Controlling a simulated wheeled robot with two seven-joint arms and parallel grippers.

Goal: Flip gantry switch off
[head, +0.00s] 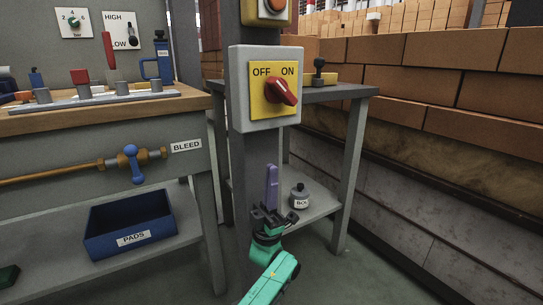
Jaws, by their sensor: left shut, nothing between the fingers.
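The gantry switch is a red knob (280,91) on a yellow plate (259,108), in a grey box (239,90) on a grey post. The plate reads OFF at its upper left and ON at its upper right. The knob lies slanted, from upper left to lower right; I cannot tell for sure which end is its pointer. My left gripper (272,170) is below the box, in front of the post. Its purple fingers point up, shut and empty, apart from the switch. My right gripper is not in view.
Another switch box with an orange button (273,5) sits above on the post. A workbench (100,114) with a blue valve (133,164) and a blue PADS bin (128,222) stands left. A small table (340,92) is behind the post. Brick stacks (430,88) fill the right.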

